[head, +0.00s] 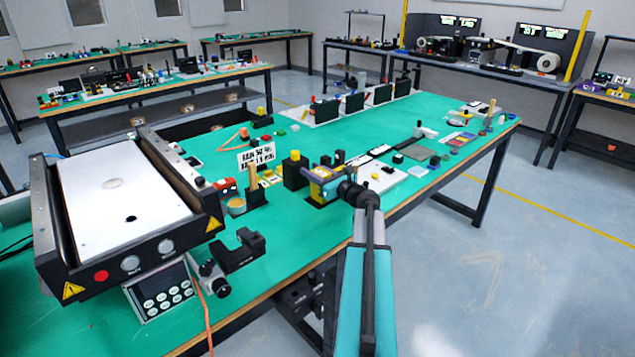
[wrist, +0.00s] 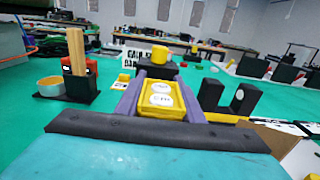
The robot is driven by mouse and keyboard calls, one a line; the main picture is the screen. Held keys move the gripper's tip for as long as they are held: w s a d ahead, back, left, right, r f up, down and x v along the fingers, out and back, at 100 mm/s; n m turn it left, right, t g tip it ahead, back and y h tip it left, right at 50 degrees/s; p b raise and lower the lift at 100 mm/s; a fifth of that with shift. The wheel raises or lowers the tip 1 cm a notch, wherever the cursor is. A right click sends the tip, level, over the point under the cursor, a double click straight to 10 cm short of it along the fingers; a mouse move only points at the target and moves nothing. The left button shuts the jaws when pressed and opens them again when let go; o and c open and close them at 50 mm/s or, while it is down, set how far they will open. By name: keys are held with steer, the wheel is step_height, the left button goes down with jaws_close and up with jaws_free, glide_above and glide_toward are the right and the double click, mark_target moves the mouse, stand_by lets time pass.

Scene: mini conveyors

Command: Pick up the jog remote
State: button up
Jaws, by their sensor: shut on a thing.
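The jog remote (wrist: 160,97) is a small yellow box with two round white buttons on its face. In the wrist view it sits between the two purple fingers of my gripper (wrist: 162,92), which touch its sides. My gripper is shut on it. In the head view my gripper (head: 322,184) is over the front edge side of the green bench, and the remote is mostly hidden by my wrist. I cannot tell whether the remote is clear of its resting place.
A black box with a yellow knob (head: 295,170) stands just left of my gripper. A mini conveyor (head: 125,195) fills the left end of the green bench.

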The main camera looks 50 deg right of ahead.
steer(key=shift+r, duration=0.15)
steer(key=s+a+r+p, duration=0.2)
steer(key=s+a, duration=0.1)
steer(key=s, duration=0.4)
steer(key=s+a+r+p, duration=0.2)
steer(key=s+a+r, duration=0.1)
steer(key=s, duration=0.4)
steer(key=shift+s+a+p, duration=0.2)
steer(key=shift+a+p, duration=0.1)
steer(key=shift+a, duration=0.1)
steer(key=shift+s+f, duration=0.1)
steer(key=shift+f, duration=0.05)
stand_by(1.1)
